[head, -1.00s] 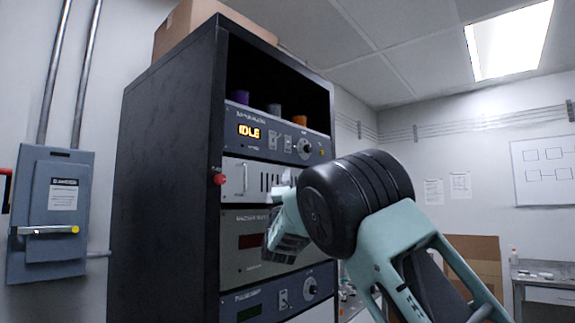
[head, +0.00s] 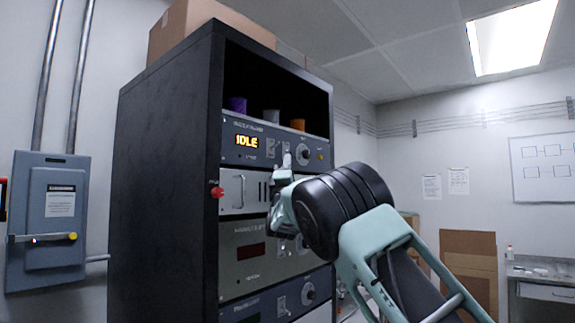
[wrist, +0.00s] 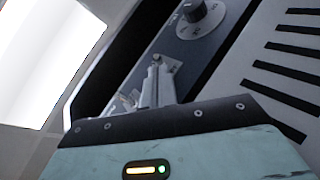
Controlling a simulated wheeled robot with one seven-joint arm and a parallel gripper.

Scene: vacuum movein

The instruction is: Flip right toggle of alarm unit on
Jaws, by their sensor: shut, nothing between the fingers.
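The top rack unit (head: 235,155) is a blue-grey panel with an amber IDLE display (head: 246,141) and a round knob (head: 303,152). Its name is too small to read, so I cannot confirm it is the alarm unit. A left toggle (head: 264,151) shows on it. My gripper (head: 286,153) is shut and empty, its tips in front of the panel just left of the knob, covering the right toggle area. In the wrist view the closed fingers (wrist: 156,72) reach up to a small switch (wrist: 160,60) below the knob (wrist: 203,14). I cannot tell contact or toggle position.
A vented white unit with a handle (head: 240,191) sits below, then a grey unit (head: 245,265) and another blue-grey unit (head: 262,305). A red button (head: 217,192) sticks out at the rack's front edge.

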